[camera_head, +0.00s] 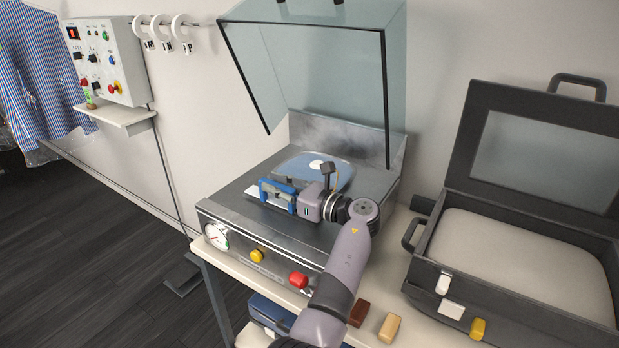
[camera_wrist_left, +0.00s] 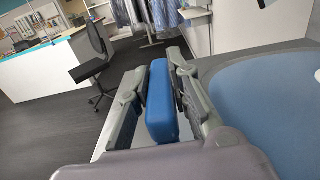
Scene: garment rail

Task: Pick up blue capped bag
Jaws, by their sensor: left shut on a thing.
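My left gripper (camera_head: 279,195) is over the front left of the metal machine's top in the head view. It is shut on a blue piece (camera_wrist_left: 160,105), which shows upright between the two grey fingers in the left wrist view. This looks like the cap of the blue capped bag. A thin white flat part (camera_head: 257,197) shows beside the fingers in the head view. The fingers hide most of the held thing, and I cannot tell whether it touches the surface. My right gripper is not in view.
The machine (camera_head: 226,210) has a raised glass lid (camera_head: 305,85) and a round blue plate (camera_head: 345,172) behind my gripper. An open black case (camera_head: 510,225) stands at the right. A control box (camera_head: 108,60) hangs on the wall at the left.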

